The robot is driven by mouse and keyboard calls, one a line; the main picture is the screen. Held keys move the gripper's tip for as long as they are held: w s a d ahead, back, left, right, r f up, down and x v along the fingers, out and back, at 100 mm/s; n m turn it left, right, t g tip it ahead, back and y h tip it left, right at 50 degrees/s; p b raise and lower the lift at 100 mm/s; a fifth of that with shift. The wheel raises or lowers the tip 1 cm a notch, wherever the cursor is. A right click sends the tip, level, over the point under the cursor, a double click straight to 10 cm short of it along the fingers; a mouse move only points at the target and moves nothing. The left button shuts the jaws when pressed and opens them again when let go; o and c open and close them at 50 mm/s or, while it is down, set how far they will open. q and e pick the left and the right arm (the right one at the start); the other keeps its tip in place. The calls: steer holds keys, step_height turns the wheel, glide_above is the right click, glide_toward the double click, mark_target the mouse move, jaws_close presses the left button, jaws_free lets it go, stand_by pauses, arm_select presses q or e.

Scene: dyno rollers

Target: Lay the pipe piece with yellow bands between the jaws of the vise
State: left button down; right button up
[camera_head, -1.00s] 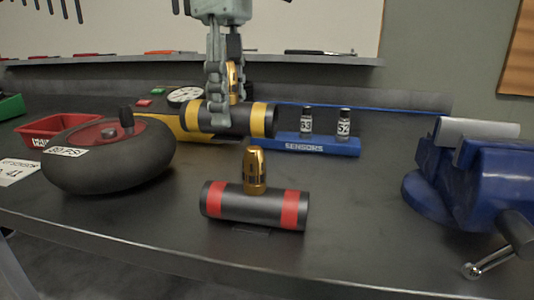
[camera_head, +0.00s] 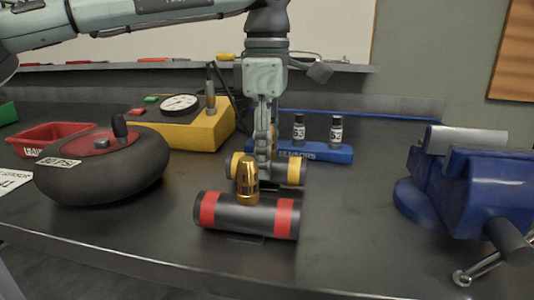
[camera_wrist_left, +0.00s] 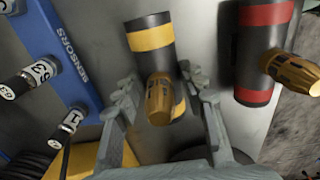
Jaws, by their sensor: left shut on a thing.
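The black pipe piece with yellow bands (camera_head: 296,173) is behind the red-banded pipe, which partly hides it. My left gripper (camera_head: 264,152) points down and is shut on it. In the left wrist view the yellow-banded pipe (camera_wrist_left: 150,38) lies between my fingers (camera_wrist_left: 158,85), and its brass fitting (camera_wrist_left: 160,97) points toward the camera. Whether the pipe touches the bench cannot be told. The blue vise (camera_head: 460,185) stands at the far right, with a pale grey jaw part (camera_head: 467,140) on top; the gap between its jaws is not clearly seen. My right gripper is not in view.
A red-banded pipe (camera_head: 246,215) with an upright brass fitting (camera_head: 247,181) lies in front. A blue sensor rack (camera_head: 318,153) is behind, a wheel (camera_head: 100,165) and red tray (camera_head: 50,140) are left, a yellow gauge box (camera_head: 190,130) at back. Bench between pipes and vise is clear.

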arm_select(q)
steer(key=shift+f, duration=0.1)
steer(key=c, duration=1.3)
jaws_free()
steer(key=o, duration=0.4)
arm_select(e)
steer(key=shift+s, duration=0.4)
